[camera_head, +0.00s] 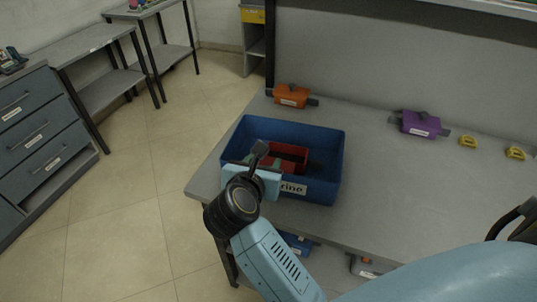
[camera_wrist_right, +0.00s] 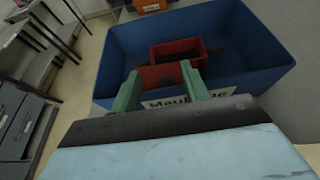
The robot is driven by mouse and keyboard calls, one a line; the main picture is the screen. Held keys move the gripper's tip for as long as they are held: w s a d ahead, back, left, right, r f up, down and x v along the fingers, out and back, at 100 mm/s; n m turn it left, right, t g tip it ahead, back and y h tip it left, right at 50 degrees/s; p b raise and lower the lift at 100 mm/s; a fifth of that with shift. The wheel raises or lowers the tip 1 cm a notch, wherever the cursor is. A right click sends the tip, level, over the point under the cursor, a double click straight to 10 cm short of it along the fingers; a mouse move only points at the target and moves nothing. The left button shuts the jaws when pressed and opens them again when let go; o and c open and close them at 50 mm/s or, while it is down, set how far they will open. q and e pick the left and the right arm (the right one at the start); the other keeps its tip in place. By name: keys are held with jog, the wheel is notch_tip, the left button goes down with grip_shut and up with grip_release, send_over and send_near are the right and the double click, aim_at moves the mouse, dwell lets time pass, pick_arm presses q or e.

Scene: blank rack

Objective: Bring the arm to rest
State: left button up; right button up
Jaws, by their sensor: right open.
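My right gripper (camera_head: 256,158) is over the near left part of a blue bin (camera_head: 334,155) on the grey table. In the wrist view its two green fingers (camera_wrist_right: 160,82) are apart with nothing gripped between them. A red box (camera_head: 291,153) lies inside the bin, just past the fingers; it also shows in the wrist view (camera_wrist_right: 176,48). My right forearm and wrist hide part of the bin's near wall and its label. My left gripper is not in view.
On the table (camera_head: 400,190) stand an orange box (camera_head: 291,95), a purple box (camera_head: 420,123) and two small yellow items (camera_head: 468,141) along the back. A blue box (camera_head: 297,243) sits on the shelf below. Grey drawers (camera_head: 40,135) stand left, across open floor.

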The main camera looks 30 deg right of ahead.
jog(key=v, duration=0.4)
jog(key=shift+s+a+r, duration=0.2)
jog(key=shift+s, duration=0.1)
